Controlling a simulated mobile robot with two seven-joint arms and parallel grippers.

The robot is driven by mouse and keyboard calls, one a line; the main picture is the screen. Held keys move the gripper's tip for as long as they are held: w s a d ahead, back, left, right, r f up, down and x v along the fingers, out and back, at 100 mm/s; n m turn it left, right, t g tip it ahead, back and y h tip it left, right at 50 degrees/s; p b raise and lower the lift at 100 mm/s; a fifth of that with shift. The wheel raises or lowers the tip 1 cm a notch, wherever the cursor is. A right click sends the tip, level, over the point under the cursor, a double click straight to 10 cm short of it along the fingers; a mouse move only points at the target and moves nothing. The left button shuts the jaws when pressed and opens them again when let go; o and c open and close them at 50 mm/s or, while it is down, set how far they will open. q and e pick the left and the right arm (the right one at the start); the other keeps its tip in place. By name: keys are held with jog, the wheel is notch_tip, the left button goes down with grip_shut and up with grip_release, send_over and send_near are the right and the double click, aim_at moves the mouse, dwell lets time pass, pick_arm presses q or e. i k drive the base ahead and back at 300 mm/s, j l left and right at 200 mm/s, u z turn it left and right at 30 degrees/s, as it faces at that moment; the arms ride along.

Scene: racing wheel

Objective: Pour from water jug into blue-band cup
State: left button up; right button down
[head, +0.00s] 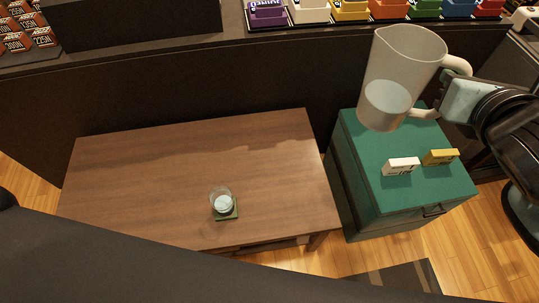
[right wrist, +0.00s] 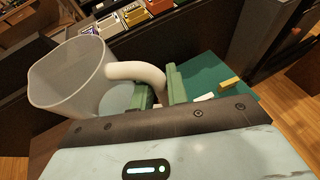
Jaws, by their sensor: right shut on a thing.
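The water jug (head: 405,62) is clear and frosted, with pale water low inside, in the upper right of the head view. It is slightly tilted and held above the green cabinet, apart from the cup. My right gripper (head: 445,103) is shut on the jug's handle; in the right wrist view the green fingers (right wrist: 160,88) sit on either side of the white handle (right wrist: 138,71). A small clear cup (head: 222,201) stands upright on a green coaster (head: 228,214) on the wooden table; I cannot make out a blue band. My left gripper is not in view.
The wooden table (head: 150,170) is otherwise bare. The green cabinet (head: 365,150) to its right carries a white card block (head: 401,167) and a yellow one (head: 440,157). A dark counter (head: 240,85) with coloured boxes (head: 310,10) runs along the back.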

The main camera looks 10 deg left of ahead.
aim_at(220, 197)
jog(key=i+l, duration=0.1)
jog(key=l, duration=0.4)
jog(key=l+u, duration=0.15)
jog(key=u, duration=1.1)
jog(key=i+j, duration=0.05)
